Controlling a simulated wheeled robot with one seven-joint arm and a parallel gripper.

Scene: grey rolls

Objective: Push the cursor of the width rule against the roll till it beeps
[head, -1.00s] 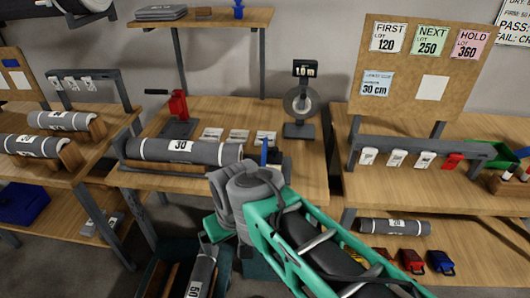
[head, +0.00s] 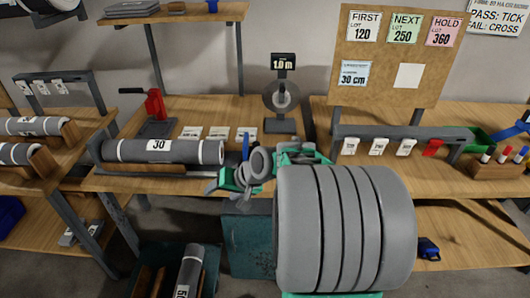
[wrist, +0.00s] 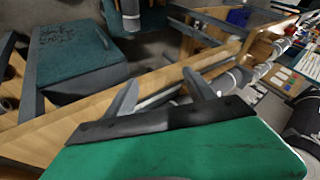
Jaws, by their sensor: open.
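The grey roll marked 30 (head: 158,151) lies across the front of the middle bench. A blue upright piece (head: 245,146), probably the cursor, stands just right of the roll's right end; a small gap shows between them. The rule itself I cannot make out clearly. My gripper (head: 222,184) is at the bench's front edge, below and in front of the roll's right end and the blue piece. In the wrist view its two grey fingers (wrist: 160,92) are apart with nothing held between them. My arm hides part of the bench's right front.
A stand with a 1.0 m display (head: 283,62) is at the back of the bench, with a red-handled tool (head: 156,104) and white cards (head: 218,133). A bin (head: 150,285) with a roll is on the floor. A tag rail (head: 400,132) is at right.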

